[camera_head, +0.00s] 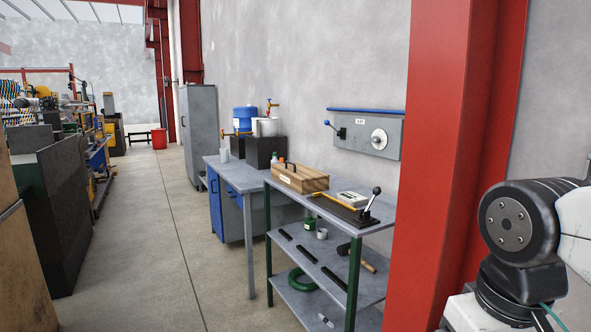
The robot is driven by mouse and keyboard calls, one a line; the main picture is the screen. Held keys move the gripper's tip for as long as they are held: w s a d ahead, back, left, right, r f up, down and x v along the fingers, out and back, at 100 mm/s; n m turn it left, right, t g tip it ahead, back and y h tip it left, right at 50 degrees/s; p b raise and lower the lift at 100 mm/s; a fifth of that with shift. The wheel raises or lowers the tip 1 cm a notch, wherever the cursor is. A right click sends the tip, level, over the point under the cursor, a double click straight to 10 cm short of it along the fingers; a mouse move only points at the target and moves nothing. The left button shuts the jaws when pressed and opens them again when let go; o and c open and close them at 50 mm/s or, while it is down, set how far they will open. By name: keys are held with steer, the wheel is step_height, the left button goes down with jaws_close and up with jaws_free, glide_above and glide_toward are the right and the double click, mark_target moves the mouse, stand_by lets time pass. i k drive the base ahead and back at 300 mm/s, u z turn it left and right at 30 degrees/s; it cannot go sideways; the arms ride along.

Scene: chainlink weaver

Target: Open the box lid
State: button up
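A wooden box (308,186) with a dark handle on its top rests on the shelf unit's top (357,214), near the left end. Its lid (306,174) looks shut, though it is small in this view. My gripper is out of view. Only part of my arm shows at the right edge, beyond the red column.
A lever device (366,207) and a pale flat item (353,198) sit right of the box. A blue-and-grey workbench (226,213) adjoins on the left. A red column (445,170) stands between my arm and the shelf unit. The floor (150,240) at left is clear.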

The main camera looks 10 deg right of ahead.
mark_target(303, 172)
steer(key=u, duration=0.15)
steer(key=i, duration=0.3)
steer(key=u, duration=0.8)
steer(key=i, duration=3.1)
steer(key=z, duration=1.15)
steer(key=i, duration=0.5)
steer(key=z, duration=0.35)
